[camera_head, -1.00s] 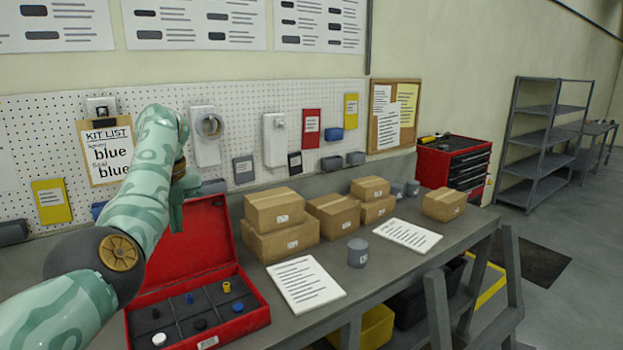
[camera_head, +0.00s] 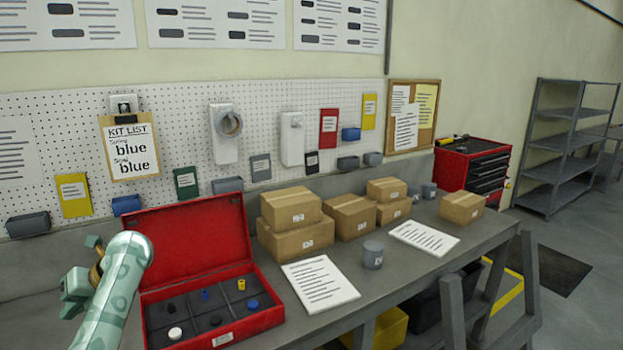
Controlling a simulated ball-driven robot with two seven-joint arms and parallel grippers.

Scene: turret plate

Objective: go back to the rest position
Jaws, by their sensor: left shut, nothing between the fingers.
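My left gripper (camera_head: 76,288) is at the lower left of the head view, on the end of my green patterned arm. It is shut and holds nothing. It is to the left of the open red case (camera_head: 262,318) and apart from it. The fingers are small and partly turned away. The case lies on the grey bench with its lid up and small dark, blue, yellow and white pieces in its compartments. My right gripper is out of view.
The grey bench (camera_head: 400,272) carries cardboard boxes (camera_head: 292,240), a grey cylinder (camera_head: 373,255) and white sheets (camera_head: 320,285). A pegboard with a kit list (camera_head: 130,148) stands behind. A red tool chest (camera_head: 470,165) and shelving (camera_head: 565,140) are at the right.

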